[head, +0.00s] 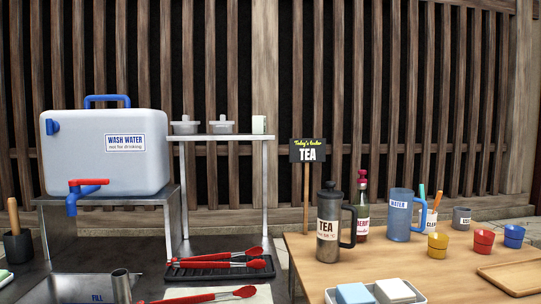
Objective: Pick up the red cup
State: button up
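The red cup (483,242) stands upright on the wooden table at the right, in the head view. It is in a short row between a yellow cup (437,245) on its left and a blue cup (513,236) on its right. It appears separate from both. My gripper is not in view.
On the wooden table (303,250) stand a tea press (327,232), a red bottle (362,212), a blue water pitcher (398,215), a grey cup (461,218), a white tray (420,297) and a wooden board (515,276). Left are a sink and red-handled tongs (215,264).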

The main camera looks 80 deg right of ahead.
aim_at(484, 239)
jog(key=z, duration=2.8)
jog(key=l+u, duration=0.1)
jog(key=l, duration=0.3)
jog(key=i+l, duration=0.1)
jog(key=l, duration=0.3)
jog(key=j+z, duration=0.15)
jog(key=j, duration=0.35)
jog(key=k+j+z, duration=0.15)
jog(key=j, duration=0.3)
jog(key=j+z, duration=0.15)
jog(key=j, duration=0.3)
jog(key=k, duration=0.05)
